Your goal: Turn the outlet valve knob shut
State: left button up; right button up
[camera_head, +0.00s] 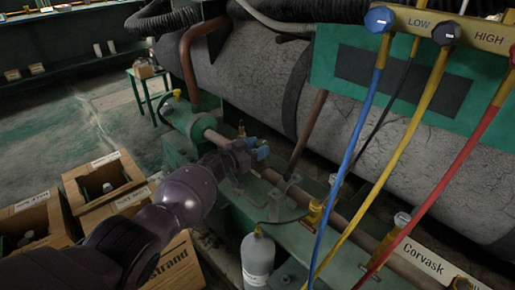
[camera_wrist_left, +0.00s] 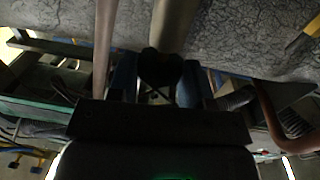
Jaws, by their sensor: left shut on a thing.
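My left gripper (camera_head: 261,149) reaches in from the left in the head view, low over the pipe in front of the grey tank. Its blue fingertips are closed. In the left wrist view, a dark rounded knob (camera_wrist_left: 160,66) sits between the two blue fingers, and the gripper is shut on it. I take this to be the outlet valve knob; it is too dark to read its turn angle. In the head view the gripper hides the knob. My right gripper is not in view.
The large grey tank (camera_head: 340,85) runs behind the pipe. Blue (camera_head: 352,140), yellow (camera_head: 405,140) and red (camera_head: 445,185) hoses hang from the gauge bar at right. A grey cylinder (camera_head: 257,262) stands below. Open cardboard boxes (camera_head: 103,180) are at left.

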pick_arm(q)
jog(key=o, duration=0.9)
jog(key=shift+s+a+r, duration=0.1)
jog(key=shift+s+a, duration=0.1)
jog(key=shift+a, duration=0.05)
jog(key=shift+s+a+r+p, duration=0.1)
jog(key=shift+s+a+p, duration=0.15)
jog(key=shift+p, duration=0.3)
jog(key=p+v, duration=0.4)
jog(key=v, duration=0.5)
jog(key=shift+s+a, duration=0.15)
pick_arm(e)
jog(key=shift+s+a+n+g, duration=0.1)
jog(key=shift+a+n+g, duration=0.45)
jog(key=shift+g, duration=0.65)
